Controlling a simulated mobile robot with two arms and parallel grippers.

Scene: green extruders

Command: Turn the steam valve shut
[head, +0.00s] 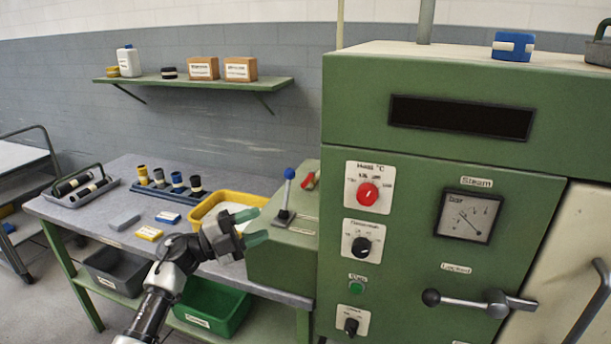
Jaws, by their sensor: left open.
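A green machine (350,110) fills the right side. Its front has a gauge labelled Steam (467,216) with a thin needle, and below it a metal lever with a black ball end (478,302), lying roughly level. A red handle (308,180) sits at the back of the low green housing, partly hidden by the machine; I cannot tell whether it is the steam valve. My left gripper (251,227) is open and empty, with green fingertips, in front of the low housing and left of the machine's front. My right gripper is out of view.
A blue-knobbed lever (287,200) stands on the low housing. A red knob (368,194) and black knobs are on the panel. A yellow tray (205,203) and several small parts lie on the grey table (75,212). A green bin (212,308) sits below.

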